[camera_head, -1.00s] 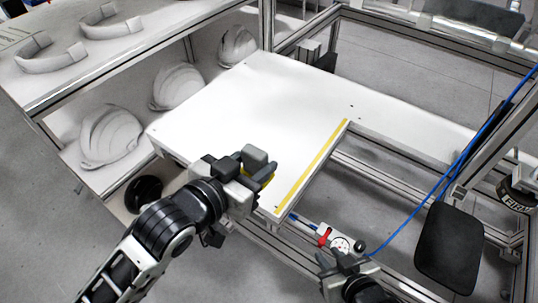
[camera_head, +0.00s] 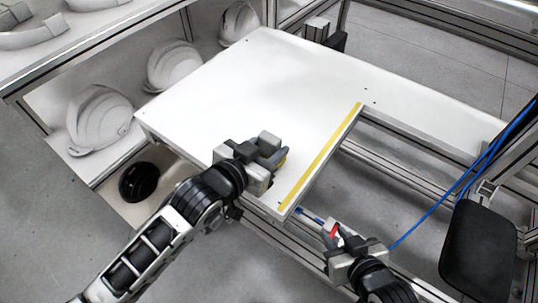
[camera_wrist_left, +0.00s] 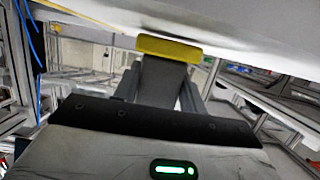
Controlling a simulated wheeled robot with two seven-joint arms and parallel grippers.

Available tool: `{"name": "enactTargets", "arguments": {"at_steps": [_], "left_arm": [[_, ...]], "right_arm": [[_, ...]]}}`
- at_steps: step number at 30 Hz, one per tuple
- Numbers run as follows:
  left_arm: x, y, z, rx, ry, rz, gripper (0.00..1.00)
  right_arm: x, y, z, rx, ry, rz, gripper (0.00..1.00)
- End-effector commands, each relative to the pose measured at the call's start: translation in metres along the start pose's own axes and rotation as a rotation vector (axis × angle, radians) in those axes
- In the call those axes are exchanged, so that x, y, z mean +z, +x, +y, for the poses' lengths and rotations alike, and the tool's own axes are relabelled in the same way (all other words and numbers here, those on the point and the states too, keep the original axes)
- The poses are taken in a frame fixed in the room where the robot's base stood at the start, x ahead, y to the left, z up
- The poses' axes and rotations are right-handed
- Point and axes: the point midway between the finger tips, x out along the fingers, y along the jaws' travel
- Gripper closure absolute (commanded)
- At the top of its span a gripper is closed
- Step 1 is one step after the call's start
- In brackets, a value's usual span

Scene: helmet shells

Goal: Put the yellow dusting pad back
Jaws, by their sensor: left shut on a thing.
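My left gripper (camera_head: 270,153) is shut on the yellow dusting pad. It is over the front part of the white tabletop (camera_head: 255,80), left of the yellow strip (camera_head: 320,155). Only a small yellow edge of the pad (camera_head: 283,161) shows in the head view, behind the fingers. In the left wrist view the pad (camera_wrist_left: 168,48) is a flat yellow bar at the fingertips, close to the white surface; I cannot tell whether it touches. My right gripper (camera_head: 340,245) is below the tabletop's front right edge, by a red-handled tool (camera_head: 334,230). Its finger opening is unclear.
White helmet shells (camera_head: 98,118) stand on the shelf at the left. A round black object (camera_head: 138,182) sits below them. A blue hose (camera_head: 432,210) crosses the frame at the right, near a black panel (camera_head: 478,248). Most of the tabletop is clear.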

Motion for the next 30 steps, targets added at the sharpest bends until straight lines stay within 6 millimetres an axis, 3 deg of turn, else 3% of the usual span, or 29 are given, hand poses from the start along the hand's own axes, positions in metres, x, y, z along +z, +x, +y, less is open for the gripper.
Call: {"name": "enactTargets", "arguments": {"at_steps": [12,13,15,26,30], "left_arm": [[0.004,0.001,0.0,0.0,0.0,0.002,0.85],[0.005,0.002,0.0,0.0,0.0,0.001,0.56],[0.004,0.001,0.0,0.0,0.0,0.002,0.37],[-0.001,0.0,0.0,0.0,0.0,0.003,0.37],[0.001,-0.019,0.0,0.0,-0.001,0.0,0.37]], "right_arm": [[0.001,-0.003,0.0,-0.003,-0.01,-0.002,0.73],[0.001,-0.003,0.001,-0.003,-0.01,-0.002,0.73],[0.001,-0.003,0.001,-0.003,-0.01,-0.001,0.73],[0.0,-0.004,0.001,-0.001,-0.009,-0.001,0.73],[0.0,-0.003,0.001,0.001,-0.005,-0.001,0.73]]}}
